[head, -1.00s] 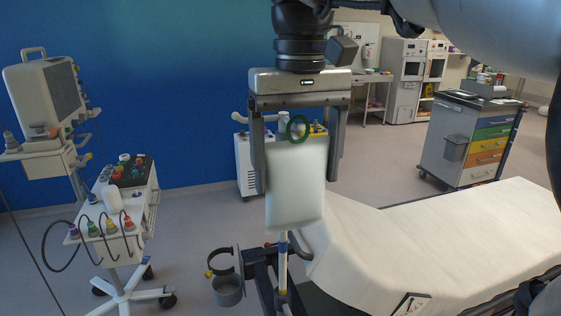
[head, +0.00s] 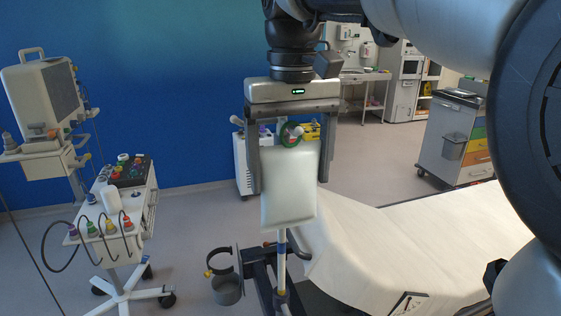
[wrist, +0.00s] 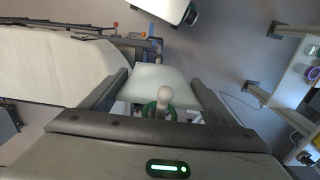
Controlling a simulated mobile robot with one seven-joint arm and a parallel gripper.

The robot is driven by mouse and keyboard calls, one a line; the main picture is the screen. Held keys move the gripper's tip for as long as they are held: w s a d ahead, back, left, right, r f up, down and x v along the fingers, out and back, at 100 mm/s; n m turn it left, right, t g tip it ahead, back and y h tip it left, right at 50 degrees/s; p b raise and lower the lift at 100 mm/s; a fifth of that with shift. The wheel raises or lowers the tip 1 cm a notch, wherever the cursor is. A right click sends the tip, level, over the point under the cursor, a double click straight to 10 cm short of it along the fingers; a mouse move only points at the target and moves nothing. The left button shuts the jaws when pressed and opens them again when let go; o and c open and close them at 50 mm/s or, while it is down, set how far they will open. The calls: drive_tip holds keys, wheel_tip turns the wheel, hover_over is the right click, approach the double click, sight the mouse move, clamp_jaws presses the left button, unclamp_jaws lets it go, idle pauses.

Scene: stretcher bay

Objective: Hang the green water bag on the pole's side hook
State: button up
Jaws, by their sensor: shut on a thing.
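The water bag (head: 288,188) is a pale, whitish pouch with a green ring (head: 291,134) at its top. The bag also shows between the fingers in the wrist view (wrist: 150,78). The pole (head: 282,258) shows below the bag; its upper part is hidden behind it. A pale round knob (wrist: 165,96) shows at the green ring in the wrist view. I cannot tell whether the ring is around the hook.
A stretcher (head: 430,230) with a white mattress lies to the right. A cup holder (head: 227,288) is low beside the pole's base. A monitor cart (head: 128,215) stands at the left, a drawer cart (head: 455,140) at the back right.

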drive_tip(key=o, duration=1.3)
drive_tip(key=shift+c, duration=0.2)
drive_tip(key=shift+r, duration=0.1)
